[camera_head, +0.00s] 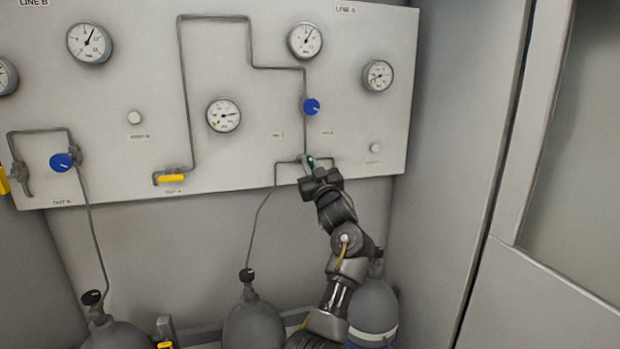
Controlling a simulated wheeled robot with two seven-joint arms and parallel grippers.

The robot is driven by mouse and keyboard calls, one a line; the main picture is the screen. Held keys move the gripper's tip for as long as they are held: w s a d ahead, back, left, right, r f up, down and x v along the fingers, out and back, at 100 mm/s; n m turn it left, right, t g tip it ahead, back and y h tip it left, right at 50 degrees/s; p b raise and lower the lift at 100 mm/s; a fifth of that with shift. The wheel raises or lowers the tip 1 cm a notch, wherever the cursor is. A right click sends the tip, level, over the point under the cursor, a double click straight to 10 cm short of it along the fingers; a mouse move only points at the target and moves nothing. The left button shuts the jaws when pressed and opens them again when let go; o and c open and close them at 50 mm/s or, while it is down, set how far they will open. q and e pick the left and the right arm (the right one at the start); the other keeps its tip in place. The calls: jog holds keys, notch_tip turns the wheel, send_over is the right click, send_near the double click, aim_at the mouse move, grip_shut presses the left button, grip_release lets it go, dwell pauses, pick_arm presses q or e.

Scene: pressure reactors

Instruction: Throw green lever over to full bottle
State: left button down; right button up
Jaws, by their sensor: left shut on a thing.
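The green lever (310,161) shows as a small bit of green at the lower edge of the panel, under the LINE A piping. My left gripper (314,172) is shut on it from below and hides most of it, so its exact angle is hard to tell. A grey bottle (252,325) stands below, with a thin pipe running from its neck up to the lever's fitting. Another grey bottle (373,305) with a white band stands at the right, partly behind my arm. Round gauges (305,41) (378,75) sit above on the panel. My right gripper is not in view.
Blue knobs (311,107) (61,162) and a yellow lever (171,178) stick out of the pale panel (260,130). A third grey bottle (116,335) stands at lower left. A grey side wall (455,150) closes the right side.

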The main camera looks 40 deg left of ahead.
pick_arm(q)
jog(key=n+g+b, duration=0.1)
jog(key=n+b, duration=0.1)
jog(key=n, duration=0.1)
jog(key=n+g+b, duration=0.1)
jog(key=n, duration=0.1)
jog(key=shift+f+g+y, duration=0.3)
jog(key=shift+r+n+g+b, duration=0.15)
jog(key=shift+n+g+b, duration=0.75)
jog(key=shift+n, duration=1.1)
jog(key=c, duration=1.5)
grip_release()
jog(key=shift+r, duration=0.1)
jog(key=shift+o, duration=0.2)
jog(key=shift+d, duration=0.1)
